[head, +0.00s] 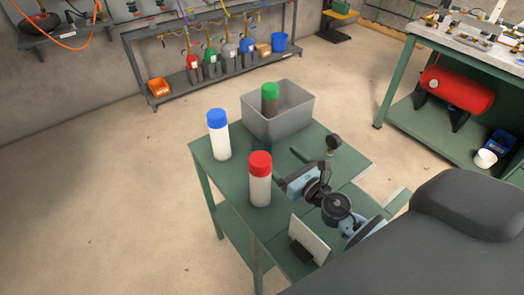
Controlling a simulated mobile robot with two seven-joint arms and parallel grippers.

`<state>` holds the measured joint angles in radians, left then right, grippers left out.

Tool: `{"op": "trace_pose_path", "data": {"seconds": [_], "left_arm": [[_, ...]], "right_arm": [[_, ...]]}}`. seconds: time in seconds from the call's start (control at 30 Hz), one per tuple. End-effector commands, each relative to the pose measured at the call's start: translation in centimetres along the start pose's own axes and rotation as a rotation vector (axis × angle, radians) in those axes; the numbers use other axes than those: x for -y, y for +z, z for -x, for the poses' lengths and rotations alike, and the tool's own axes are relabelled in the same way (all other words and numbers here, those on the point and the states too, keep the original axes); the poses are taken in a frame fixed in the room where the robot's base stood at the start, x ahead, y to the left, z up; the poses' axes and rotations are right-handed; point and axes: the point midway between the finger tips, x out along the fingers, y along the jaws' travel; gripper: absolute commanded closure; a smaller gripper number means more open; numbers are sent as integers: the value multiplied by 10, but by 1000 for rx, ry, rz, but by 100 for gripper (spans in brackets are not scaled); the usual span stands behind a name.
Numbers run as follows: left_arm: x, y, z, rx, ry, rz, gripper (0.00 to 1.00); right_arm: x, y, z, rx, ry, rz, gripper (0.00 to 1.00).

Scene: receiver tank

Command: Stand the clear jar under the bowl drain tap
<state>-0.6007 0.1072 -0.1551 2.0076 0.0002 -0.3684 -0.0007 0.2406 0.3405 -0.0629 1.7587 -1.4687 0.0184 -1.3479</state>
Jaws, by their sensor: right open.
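No jar is plainly clear in this view. A green-capped jar (269,98) with a brownish, see-through-looking body stands in a grey bin (290,122) on the green cart (212,170). A blue-capped white bottle (219,138) and a red-capped white bottle (260,182) stand upright on the cart in front of the bin. My right gripper (296,179) is open over the cart, just right of the red-capped bottle and apart from the bin. I cannot make out the bowl drain tap. My left gripper is out of view.
A red tank (458,88) sits on the lower shelf of the green bench (396,80) at the right, near a white tub (486,158). A small dark gauge (333,144) and a white panel (309,240) are on the cart. Floor left of the cart is clear.

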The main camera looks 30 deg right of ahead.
Motion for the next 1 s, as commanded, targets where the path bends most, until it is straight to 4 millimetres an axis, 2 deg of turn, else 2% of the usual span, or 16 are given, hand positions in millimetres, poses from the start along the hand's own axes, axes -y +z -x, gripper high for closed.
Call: {"op": "trace_pose_path", "data": {"seconds": [0.03, 0.2, 0.57, 0.8, 1.0], "left_arm": [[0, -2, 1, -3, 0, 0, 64], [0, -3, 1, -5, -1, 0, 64], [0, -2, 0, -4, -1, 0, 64], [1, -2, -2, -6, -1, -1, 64], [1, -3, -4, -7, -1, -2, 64]], "right_arm": [[0, 2, -10, 5, -2, 0, 19], [0, 1, -30, 1, 0, 0, 19], [0, 0, -40, 0, 0, -1, 19], [0, 0, -71, 1, -2, -1, 19], [0, 0, -86, 0, 0, -1, 19]]}}
